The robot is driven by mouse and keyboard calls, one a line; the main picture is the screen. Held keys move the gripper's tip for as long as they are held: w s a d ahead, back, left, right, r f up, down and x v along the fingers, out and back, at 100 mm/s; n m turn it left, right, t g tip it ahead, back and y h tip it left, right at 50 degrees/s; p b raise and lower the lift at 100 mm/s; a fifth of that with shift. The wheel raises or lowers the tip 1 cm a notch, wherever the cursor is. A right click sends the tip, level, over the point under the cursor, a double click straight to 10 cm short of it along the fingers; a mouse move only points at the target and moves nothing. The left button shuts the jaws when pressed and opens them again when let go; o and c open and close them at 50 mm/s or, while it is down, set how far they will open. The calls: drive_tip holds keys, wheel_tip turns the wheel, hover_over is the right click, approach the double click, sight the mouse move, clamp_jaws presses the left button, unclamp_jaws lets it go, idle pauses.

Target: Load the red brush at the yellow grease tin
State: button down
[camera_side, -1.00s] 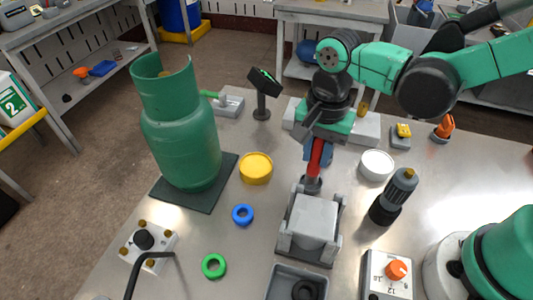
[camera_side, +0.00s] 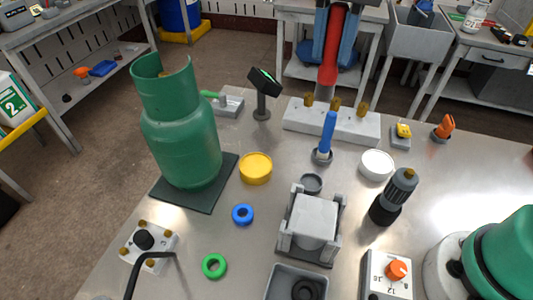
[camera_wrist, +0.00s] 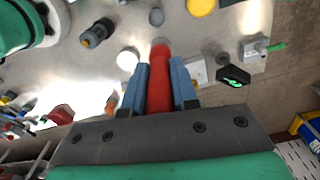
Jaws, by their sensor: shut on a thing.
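My gripper (camera_side: 332,42) is high at the top of the side view, above the back of the table. Its blue fingers are shut on the red brush (camera_side: 331,55), which hangs tip down. In the wrist view the red brush (camera_wrist: 158,90) sits between the fingers (camera_wrist: 160,84). The yellow grease tin (camera_side: 255,168) stands on the table, right of the green gas cylinder; part of it shows at the top edge of the wrist view (camera_wrist: 201,6). The brush is well apart from the tin. The grey brush cup (camera_side: 312,183) is empty.
A blue brush (camera_side: 327,134) stands upright in another cup. A white tin (camera_side: 377,164) is to its right. A pale block with brass pegs (camera_side: 332,121), a black display on a post (camera_side: 263,92) and the gas cylinder (camera_side: 182,130) stand around. A grey cradle (camera_side: 313,223) is in front.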

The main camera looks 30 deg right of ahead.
drive_tip(key=shift+w+a+f, duration=1.15)
drive_tip(key=shift+f, duration=1.6)
drive_tip(key=shift+w+a+f, duration=1.1)
drive_tip(key=shift+a+f, duration=0.1)
drive_tip(key=shift+f, duration=1.6)
drive_tip(key=shift+w+a+f, duration=1.15)
drive_tip(key=shift+f, duration=1.6)
drive_tip(key=shift+f, duration=0.55)
wheel_tip(320, 180, up, 7)
